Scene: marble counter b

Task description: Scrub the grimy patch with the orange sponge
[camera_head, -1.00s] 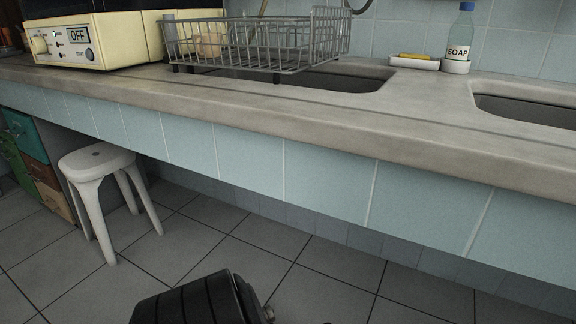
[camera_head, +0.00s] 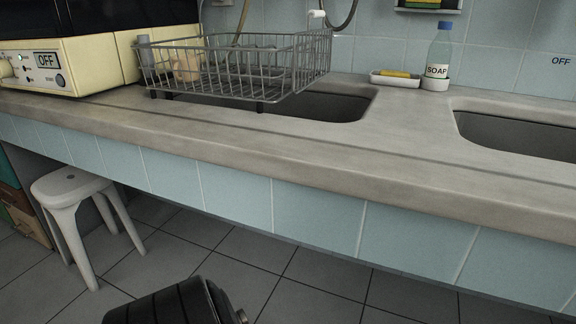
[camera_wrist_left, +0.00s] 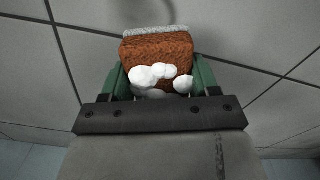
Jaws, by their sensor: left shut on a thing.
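The orange sponge (camera_wrist_left: 157,50) shows in the left wrist view as a rusty orange block with a grey layer along its far edge. Clumps of white foam sit on its near side. My left gripper (camera_wrist_left: 160,76) is shut on it, with a green finger on each side. Grey floor tiles lie behind it. In the head view only a dark part of my arm shows at the bottom, and the sponge is out of sight. I see no grimy patch on the visible stretch of counter (camera_head: 250,145). My right gripper is in neither view.
A wire dish rack (camera_head: 235,70) stands over the left basin. A soap bottle (camera_head: 438,55) and a white dish with a yellow bar (camera_head: 395,75) stand behind the basins. The right basin (camera_head: 520,135) is open. A cream appliance (camera_head: 70,65) and a white stool (camera_head: 72,190) are at left.

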